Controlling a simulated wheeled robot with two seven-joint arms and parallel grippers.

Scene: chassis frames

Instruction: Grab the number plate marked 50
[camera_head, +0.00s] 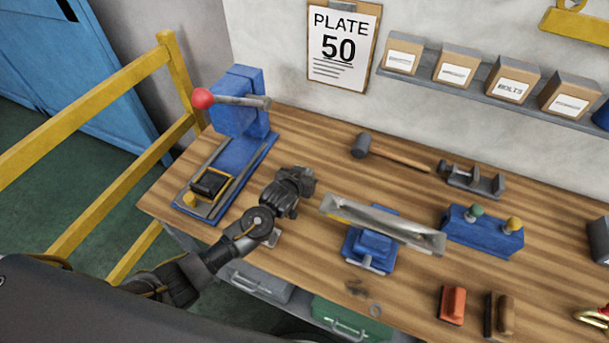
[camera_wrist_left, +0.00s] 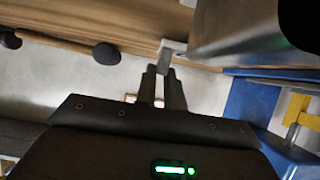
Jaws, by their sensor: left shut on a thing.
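My left gripper (camera_head: 306,178) is over the bench, between the blue lever press and the metal channel frame (camera_head: 385,224). In the left wrist view its fingers (camera_wrist_left: 165,72) are close together and shut on a small pale grey piece (camera_wrist_left: 172,47). No marking can be read on this piece, and I cannot tell whether it is a number plate. The channel frame rests on a blue stand (camera_head: 370,248). A sheet (camera_head: 341,48) reading "PLATE 50" hangs on the wall. I see no loose plate with a readable 50. My right gripper is not in view.
The blue press (camera_head: 238,105) has a red-knobbed lever. A mallet (camera_head: 385,152), a grey fixture (camera_head: 471,181) and a blue block with two knobs (camera_head: 482,230) stand right of my gripper. Boxes line the wall shelf (camera_head: 480,75). A yellow rail (camera_head: 88,110) borders the left.

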